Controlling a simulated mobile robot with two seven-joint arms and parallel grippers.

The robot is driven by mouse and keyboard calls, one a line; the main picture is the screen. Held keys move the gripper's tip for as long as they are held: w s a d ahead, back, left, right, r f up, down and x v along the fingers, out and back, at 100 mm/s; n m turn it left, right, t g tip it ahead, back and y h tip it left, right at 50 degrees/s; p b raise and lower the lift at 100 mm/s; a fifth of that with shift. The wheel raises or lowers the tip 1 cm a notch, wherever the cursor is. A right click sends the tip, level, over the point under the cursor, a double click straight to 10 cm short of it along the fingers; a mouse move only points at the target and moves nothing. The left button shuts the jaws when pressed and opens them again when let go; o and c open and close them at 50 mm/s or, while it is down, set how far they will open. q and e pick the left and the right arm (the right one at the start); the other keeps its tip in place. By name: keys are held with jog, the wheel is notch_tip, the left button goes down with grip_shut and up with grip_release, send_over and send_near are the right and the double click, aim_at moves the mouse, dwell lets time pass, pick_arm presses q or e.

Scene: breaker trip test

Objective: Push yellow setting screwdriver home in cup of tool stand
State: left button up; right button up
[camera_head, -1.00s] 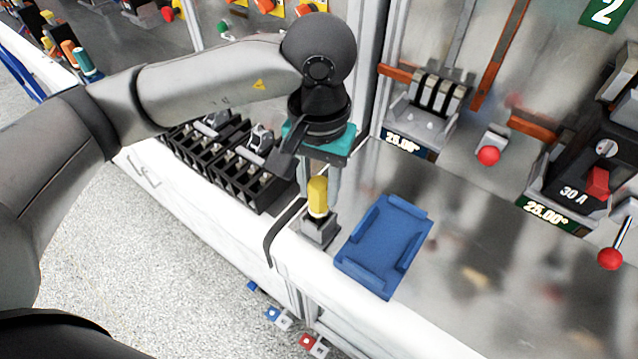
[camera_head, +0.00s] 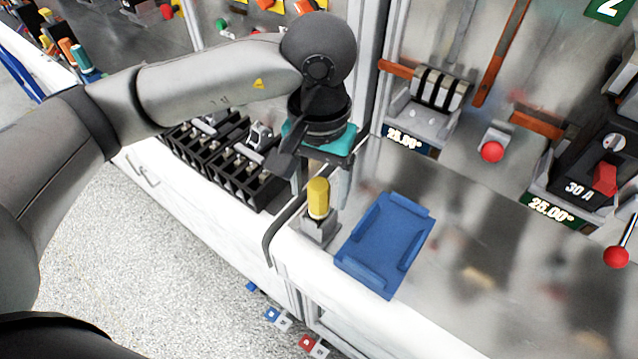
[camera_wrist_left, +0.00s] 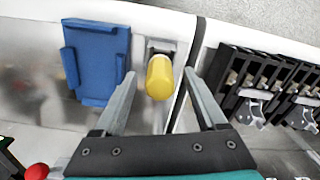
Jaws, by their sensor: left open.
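The yellow setting screwdriver (camera_head: 318,197) stands upright in the tool stand (camera_head: 319,231) at the front edge of the bench. Only its yellow handle shows above the cup; how deep it sits I cannot tell. My left gripper (camera_head: 320,190) is open, its fingers on either side of the handle and apart from it in the head view. In the left wrist view the yellow handle (camera_wrist_left: 160,77) lies between the two open fingers (camera_wrist_left: 157,95), with the grey stand (camera_wrist_left: 163,46) behind it. My right gripper is not in view.
A blue tray (camera_head: 385,246) lies right of the stand. A black rack of metal parts (camera_head: 240,177) is to the left, beyond a dark curved edge. Breaker units (camera_head: 430,105) and red-knobbed levers (camera_head: 492,152) stand at the back. The metal bench right of the tray is clear.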

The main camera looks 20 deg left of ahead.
pick_arm(q)
notch_tip(320, 180, up, 15)
jog(key=shift+r+p, duration=0.15)
jog(key=shift+p, duration=0.25)
dwell(0.6)
